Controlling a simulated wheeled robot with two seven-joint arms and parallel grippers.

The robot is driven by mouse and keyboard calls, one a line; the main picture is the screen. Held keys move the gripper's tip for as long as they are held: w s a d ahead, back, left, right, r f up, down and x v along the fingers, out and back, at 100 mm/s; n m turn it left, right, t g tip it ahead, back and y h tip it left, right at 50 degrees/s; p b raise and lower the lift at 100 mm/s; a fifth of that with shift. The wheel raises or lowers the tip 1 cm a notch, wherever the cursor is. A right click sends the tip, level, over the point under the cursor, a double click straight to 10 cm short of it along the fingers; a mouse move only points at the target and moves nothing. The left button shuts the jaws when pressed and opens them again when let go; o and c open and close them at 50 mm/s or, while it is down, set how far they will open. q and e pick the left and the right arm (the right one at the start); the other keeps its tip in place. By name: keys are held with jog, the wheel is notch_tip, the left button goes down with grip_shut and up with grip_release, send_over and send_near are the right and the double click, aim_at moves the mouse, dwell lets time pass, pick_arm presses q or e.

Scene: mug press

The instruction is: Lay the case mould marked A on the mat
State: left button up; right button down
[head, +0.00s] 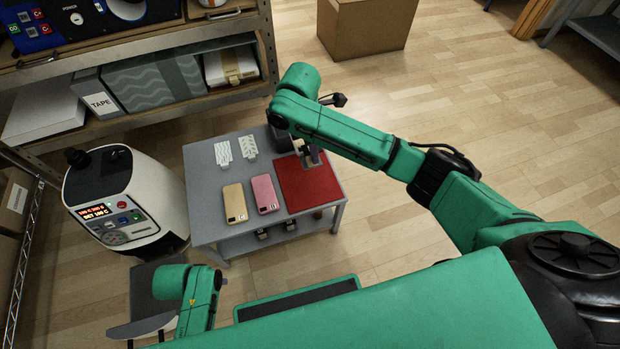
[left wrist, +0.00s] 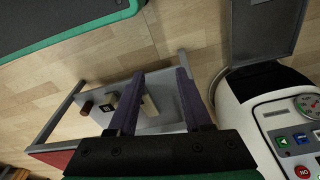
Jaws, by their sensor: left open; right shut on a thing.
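The red mat (head: 306,184) lies on the right part of the grey table (head: 214,178). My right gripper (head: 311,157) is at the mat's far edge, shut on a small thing. My arm and fingers hide most of that thing, and no letter shows on it. My left gripper (left wrist: 160,76) is open and empty in the left wrist view, with the table's lower shelf beyond its fingers. On that shelf are a dark block with a white label (left wrist: 107,107), a pale block (left wrist: 149,106) and a brown cylinder (left wrist: 86,107). I cannot read the label for certain.
A gold phone case (head: 235,200) and a pink one (head: 265,191) lie left of the mat. Two white patterned sheets (head: 223,153) lie behind them. A white machine with a lit display (head: 120,200) stands left of the table. Open floor lies to the right.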

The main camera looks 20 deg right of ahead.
pick_arm(q)
notch_tip(320, 180, up, 10)
jog(key=d+b, duration=0.1)
jog(key=b, duration=0.3)
pick_arm(e)
notch_tip(320, 180, down, 12)
notch_tip(320, 180, down, 3)
jog(key=shift+f+b, duration=0.1)
jog(key=shift+b, duration=0.3)
pick_arm(q)
jog(key=shift+m+t+h, duration=0.4)
jog(key=shift+t+h, duration=0.4)
jog(key=shift+t, duration=0.1)
jog(key=w+d+f, duration=0.2)
jog(key=d, duration=0.1)
pick_arm(e)
jog(key=c, duration=0.6)
grip_release()
pick_arm(q)
jog(key=shift+f, duration=0.1)
pick_arm(e)
jog(key=shift+o, duration=0.2)
